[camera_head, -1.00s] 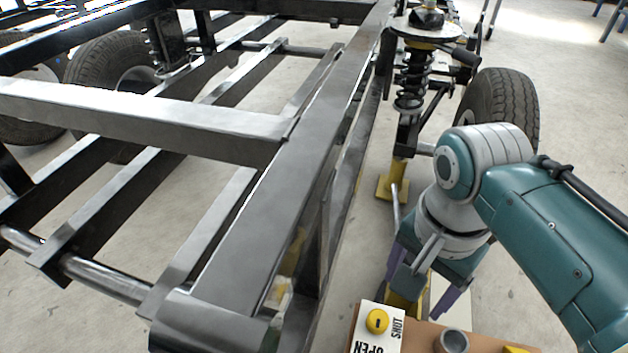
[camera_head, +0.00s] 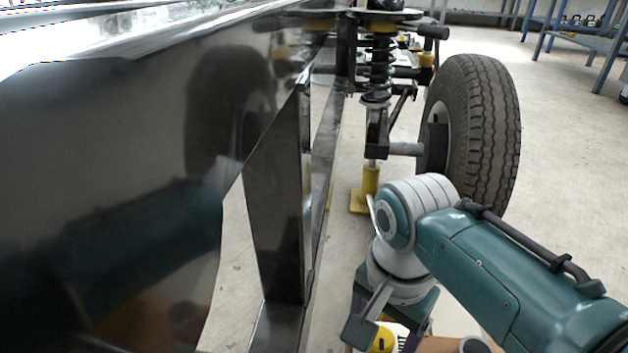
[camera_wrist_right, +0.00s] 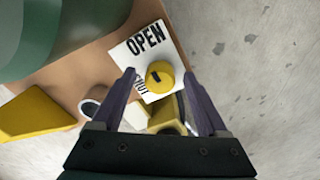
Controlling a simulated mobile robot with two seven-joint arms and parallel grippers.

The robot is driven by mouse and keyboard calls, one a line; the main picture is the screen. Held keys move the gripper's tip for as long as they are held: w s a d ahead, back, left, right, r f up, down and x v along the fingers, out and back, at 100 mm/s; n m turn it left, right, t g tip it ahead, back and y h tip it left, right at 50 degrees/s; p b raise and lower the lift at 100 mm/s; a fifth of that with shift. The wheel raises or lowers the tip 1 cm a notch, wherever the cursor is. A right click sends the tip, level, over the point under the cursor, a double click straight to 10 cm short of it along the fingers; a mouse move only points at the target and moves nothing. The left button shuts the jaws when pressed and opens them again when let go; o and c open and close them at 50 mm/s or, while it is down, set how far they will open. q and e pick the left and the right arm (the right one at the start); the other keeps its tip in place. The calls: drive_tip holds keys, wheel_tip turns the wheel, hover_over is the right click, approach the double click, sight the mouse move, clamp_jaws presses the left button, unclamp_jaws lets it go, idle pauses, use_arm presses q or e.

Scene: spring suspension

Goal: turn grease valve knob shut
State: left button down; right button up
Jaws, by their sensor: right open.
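The yellow grease valve knob (camera_wrist_right: 160,77) sits on a white plate (camera_wrist_right: 136,50) printed OPEN and SHUT in the right wrist view. A short dark mark shows on its face, left of centre. The purple fingers of my right gripper (camera_wrist_right: 159,73) are open, one either side of the knob in the picture; I cannot tell whether they touch it. In the head view the knob (camera_head: 384,340) shows at the bottom edge, partly behind my right gripper (camera_head: 362,318), whose tips are hidden there. My left gripper is not in view.
A brown board (camera_wrist_right: 95,72) carries the plate, a grey cylinder (camera_wrist_right: 92,104) and a yellow block (camera_wrist_right: 30,112). A dark steel frame (camera_head: 275,190) fills the left of the head view. A tyre (camera_head: 483,130) and spring (camera_head: 377,70) stand beyond my right arm.

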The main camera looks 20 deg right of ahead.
drive_tip(key=shift+f, duration=0.55)
drive_tip(key=shift+r, duration=0.1)
clamp_jaws()
